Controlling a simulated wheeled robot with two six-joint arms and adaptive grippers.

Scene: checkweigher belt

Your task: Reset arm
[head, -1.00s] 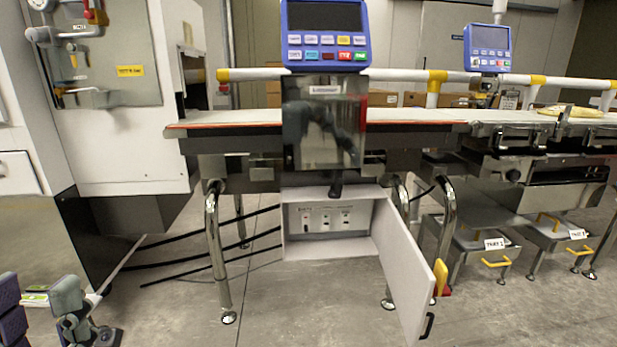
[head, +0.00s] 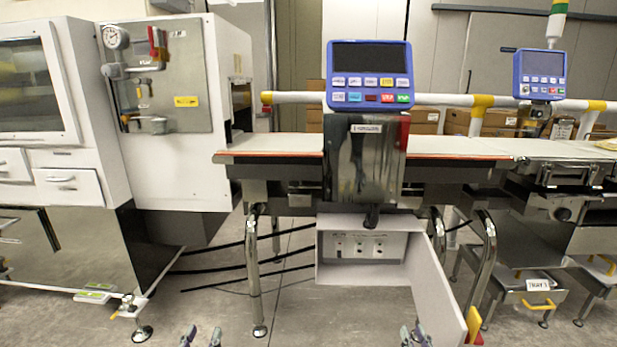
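My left gripper (head: 201,339) shows only its fingertips at the bottom edge in the head view. They are apart with nothing seen between them. My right gripper (head: 414,336) also shows only its fingertips at the bottom edge, further right, below the open white control box (head: 340,274). Its fingertips are apart too, with a narrower gap and nothing seen between them. The rest of both arms is out of view. Both grippers appear low in front of the conveyor and apart from it.
The box's door (head: 437,290) hangs open at the right. The checkweigher belt (head: 270,146) runs across the middle, with a blue control panel (head: 369,75) above it. A white machine cabinet (head: 170,165) stands left. Metal legs (head: 256,280) stand on the floor, which is clear between the grippers.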

